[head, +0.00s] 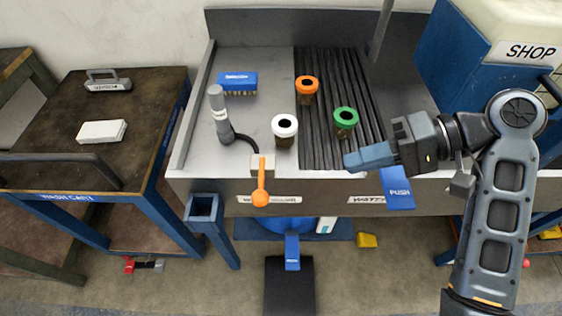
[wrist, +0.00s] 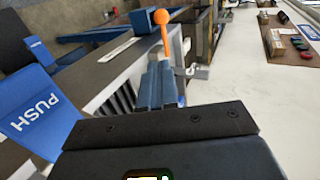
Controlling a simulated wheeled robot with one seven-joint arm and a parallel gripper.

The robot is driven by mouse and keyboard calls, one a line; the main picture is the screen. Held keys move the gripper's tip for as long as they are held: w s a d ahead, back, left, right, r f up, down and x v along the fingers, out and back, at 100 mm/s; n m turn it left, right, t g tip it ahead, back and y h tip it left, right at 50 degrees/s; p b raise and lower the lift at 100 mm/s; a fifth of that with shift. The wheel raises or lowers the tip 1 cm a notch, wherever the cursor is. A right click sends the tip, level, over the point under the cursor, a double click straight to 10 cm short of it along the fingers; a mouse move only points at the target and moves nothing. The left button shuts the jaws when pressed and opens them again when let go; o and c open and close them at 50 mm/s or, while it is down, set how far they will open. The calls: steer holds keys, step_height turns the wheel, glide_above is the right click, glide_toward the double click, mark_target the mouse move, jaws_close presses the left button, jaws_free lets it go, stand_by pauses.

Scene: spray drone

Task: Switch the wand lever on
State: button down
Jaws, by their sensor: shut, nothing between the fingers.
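The orange wand lever (head: 261,182) is mounted on a pale plate at the front rim of the grey sink. Its ball end shows below its base in the head view. In the wrist view the lever (wrist: 163,32) shows just beyond the fingertips, ball end uppermost. The grey wand (head: 221,115) stands in the sink behind the lever, with a black hose curving towards the plate. My gripper (head: 352,161) is shut and empty, to the right of the lever and apart from it, over the sink's front edge. Its blue fingers (wrist: 158,82) point towards the lever in the wrist view.
White-, orange- and green-topped cups (head: 284,130) and a blue brush (head: 237,83) are in the sink (head: 190,120). A blue PUSH panel (head: 398,196) hangs at the front, below my gripper. A wash cart (head: 60,150) stands left. The space between gripper and lever looks clear.

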mark_target(262, 184)
steer(key=x, duration=0.4)
steer(key=p+x, duration=0.1)
steer(key=x, duration=0.4)
steer(key=r+x, duration=0.1)
steer(key=x, duration=0.4)
steer(key=shift+a+p, duration=0.15)
steer(key=shift+p, duration=0.15)
